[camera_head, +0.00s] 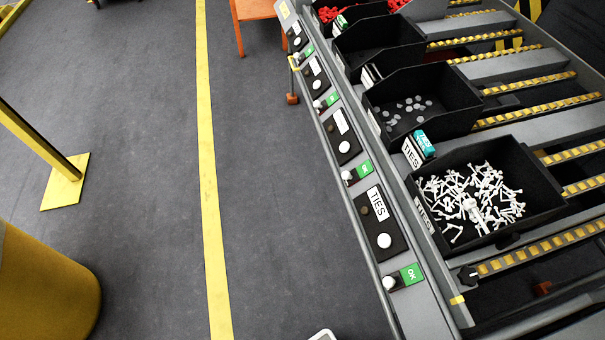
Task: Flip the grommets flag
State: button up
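A row of flags with green OK plates runs along the front rail of the rack. The nearest OK flag (411,274) sits below the panel labelled TIES (377,203). Farther up the rail are a second OK flag (365,170), a third (332,99) and a small far one (309,53). All of these show green. The label on the second panel (341,121) is too small to read, so I cannot tell which flag is the grommets one. A black bin (376,92) holds several small grey round pieces.
The nearest black bin (553,200) holds many white ties. A teal-topped box (425,142) stands between bins. Dark floor with a yellow line (208,180) lies open left of the rack. A yellow post (66,180) and yellow cylinder (45,290) stand at left; an orange stool (256,10) stands beyond.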

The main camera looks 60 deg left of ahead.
aim_at(350, 178)
jog(key=k+u, duration=0.1)
jog(key=u, duration=0.35)
jog(key=j+u, duration=0.1)
jog(key=u, duration=0.4)
jog(key=k+j+u, duration=0.1)
jog(key=u, duration=0.35)
jog(key=i+j+u, duration=0.3)
jog(key=i, duration=0.2)
